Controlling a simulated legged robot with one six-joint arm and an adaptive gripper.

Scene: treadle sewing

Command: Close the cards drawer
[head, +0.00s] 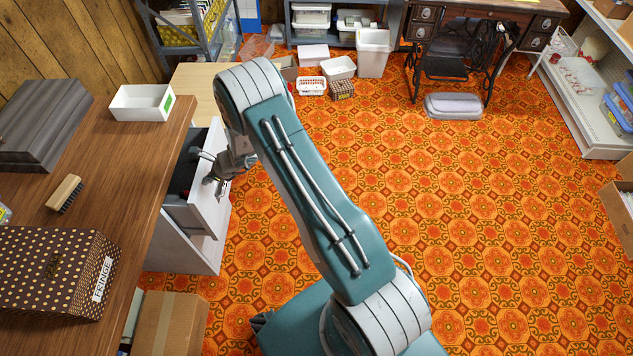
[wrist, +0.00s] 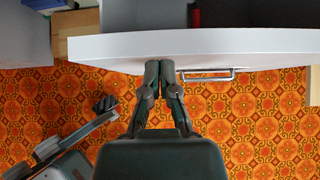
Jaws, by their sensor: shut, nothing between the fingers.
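The white drawer front (head: 214,222) stands out from a white cabinet beside the wooden table, so a drawer is open. In the wrist view the top of the drawer front (wrist: 250,42) runs across the picture, with a metal bar handle (wrist: 207,76) below it. My gripper (head: 214,182) is at the drawer front in the head view. In the wrist view my gripper (wrist: 160,68) is shut and empty, its fingertips at the panel just left of the handle. I cannot tell whether they touch it. Any label on the drawer is hidden.
The wooden table (head: 135,185) carries a white tray (head: 142,103), a brush (head: 66,193) and a dotted box (head: 50,270). A cardboard box (head: 170,325) stands on the floor below the cabinet. The patterned floor (head: 480,210) to the right is clear.

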